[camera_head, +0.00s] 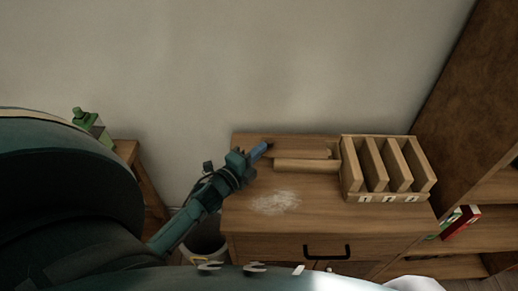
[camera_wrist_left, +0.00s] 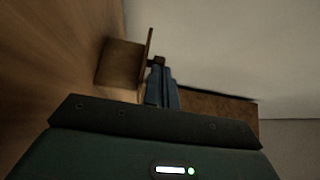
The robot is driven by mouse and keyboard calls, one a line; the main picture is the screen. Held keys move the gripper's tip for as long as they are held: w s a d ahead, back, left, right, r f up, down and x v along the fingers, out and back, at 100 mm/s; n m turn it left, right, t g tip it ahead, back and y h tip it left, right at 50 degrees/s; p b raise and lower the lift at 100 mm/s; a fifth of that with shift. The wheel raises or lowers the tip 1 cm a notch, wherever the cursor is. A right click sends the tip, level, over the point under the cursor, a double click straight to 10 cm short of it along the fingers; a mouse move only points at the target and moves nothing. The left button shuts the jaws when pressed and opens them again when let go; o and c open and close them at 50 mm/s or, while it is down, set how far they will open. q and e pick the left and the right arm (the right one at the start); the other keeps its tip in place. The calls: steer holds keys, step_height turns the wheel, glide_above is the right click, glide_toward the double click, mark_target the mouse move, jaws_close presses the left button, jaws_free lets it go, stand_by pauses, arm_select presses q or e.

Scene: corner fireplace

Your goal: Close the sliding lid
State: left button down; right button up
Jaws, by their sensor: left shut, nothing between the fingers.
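A long wooden box (camera_head: 306,165) lies on the desk, with a flat wooden lid (camera_head: 298,144) along its top; a lighter gap shows near its right end, so the lid appears not to cover all of it. My left gripper (camera_head: 262,150) is at the left end of the box, its blue fingers shut and empty. In the left wrist view the shut fingers (camera_wrist_left: 160,88) point at a small dark knob on the wooden lid (camera_wrist_left: 150,45); I cannot tell whether they touch it. The box side (camera_wrist_left: 120,62) shows beside it. My right gripper is out of view.
A wooden organizer (camera_head: 388,170) with several upright dividers stands right of the box. The desk top (camera_head: 330,212) in front is clear except for a pale powdery patch (camera_head: 275,203). A bin (camera_head: 205,243) stands left of the desk, a tall shelf (camera_head: 462,90) right.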

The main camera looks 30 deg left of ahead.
mark_target(276, 157)
arm_select(q)
steer(key=shift+w+d, duration=0.1)
steer(key=shift+w, duration=0.05)
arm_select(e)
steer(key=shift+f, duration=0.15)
arm_select(q)
steer(key=w+d, duration=0.1)
steer(key=d, duration=0.1)
steer(key=w+d, duration=0.1)
steer(key=d, duration=0.1)
steer(key=shift+w+b, duration=0.15)
steer(key=shift+b, duration=0.15)
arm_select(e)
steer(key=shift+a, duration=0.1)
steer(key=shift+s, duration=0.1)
